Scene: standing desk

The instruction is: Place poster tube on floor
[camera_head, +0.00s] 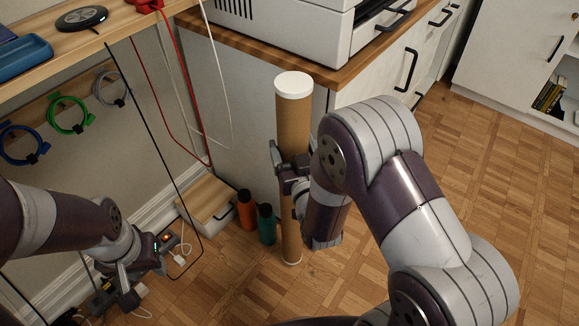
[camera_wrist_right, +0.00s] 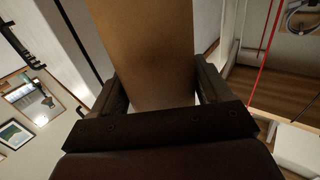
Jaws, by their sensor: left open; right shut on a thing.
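The poster tube (camera_head: 293,125) is a tall brown cardboard cylinder with a white cap, upright in front of the cabinet. My right gripper (camera_head: 281,168) is shut on it around mid-height. In the right wrist view the tube (camera_wrist_right: 142,50) passes between the two fingers of my right gripper (camera_wrist_right: 155,95). Its lower end appears close to the wooden floor (camera_head: 345,285); I cannot tell whether it touches. My left gripper (camera_head: 124,284) is open at the lower left, beside a power strip.
An orange bottle (camera_head: 246,211) and a teal bottle (camera_head: 266,225) stand just left of the tube, by a low wooden-topped box (camera_head: 207,198). The power strip (camera_head: 104,297) and cables lie at lower left. A printer (camera_head: 300,28) sits on the cabinet. Floor at right is clear.

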